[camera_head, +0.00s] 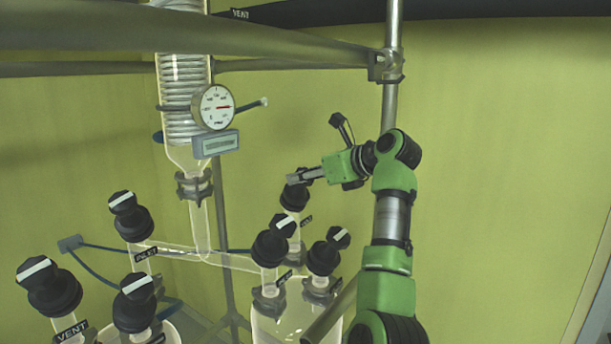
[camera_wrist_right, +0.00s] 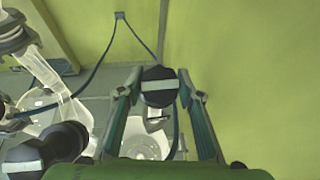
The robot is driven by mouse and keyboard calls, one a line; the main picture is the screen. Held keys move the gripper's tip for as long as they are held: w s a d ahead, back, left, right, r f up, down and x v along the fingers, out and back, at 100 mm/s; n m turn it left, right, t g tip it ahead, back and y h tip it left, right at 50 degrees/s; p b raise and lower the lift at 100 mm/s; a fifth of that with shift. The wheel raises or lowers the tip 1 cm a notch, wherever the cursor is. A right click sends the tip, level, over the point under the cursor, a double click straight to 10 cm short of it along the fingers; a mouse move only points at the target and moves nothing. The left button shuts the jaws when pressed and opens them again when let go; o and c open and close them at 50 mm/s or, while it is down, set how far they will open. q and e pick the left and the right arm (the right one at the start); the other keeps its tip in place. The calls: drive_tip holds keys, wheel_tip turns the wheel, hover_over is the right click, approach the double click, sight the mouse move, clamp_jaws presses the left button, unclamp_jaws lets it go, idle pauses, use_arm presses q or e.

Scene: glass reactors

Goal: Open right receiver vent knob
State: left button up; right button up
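My right gripper (camera_head: 303,176) is at the rearmost black knob (camera_head: 295,196) of the right glass vessel. In the right wrist view this knob (camera_wrist_right: 159,88), with a pale stripe across its top, sits between the two fingertips of the right gripper (camera_wrist_right: 160,84). The fingers are spread about as wide as the knob, one on each side. Whether they press on it I cannot tell. In the head view the gripper hides part of the knob's top, and the small label by it is not clearly readable. My left gripper is not in view.
The right vessel (camera_head: 268,327) carries two other striped knobs, a left one (camera_head: 272,247) and a right one (camera_head: 326,257), close below my gripper. More knobs stand at the left, one labelled VENT (camera_head: 48,287). A metal post (camera_head: 391,100) rises behind my arm. The right side is clear.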

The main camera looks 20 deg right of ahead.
drive_tip(key=shift+d+n+g+y, duration=0.1)
drive_tip(key=shift+n+g+y, duration=0.65)
drive_tip(key=shift+n, duration=0.85)
drive_tip(key=shift+n+g+y, duration=0.55)
drive_tip(key=shift+n+y, duration=0.1)
drive_tip(key=shift+n, duration=0.55)
drive_tip(key=o, duration=1.1)
drive_tip(key=v, duration=1.2)
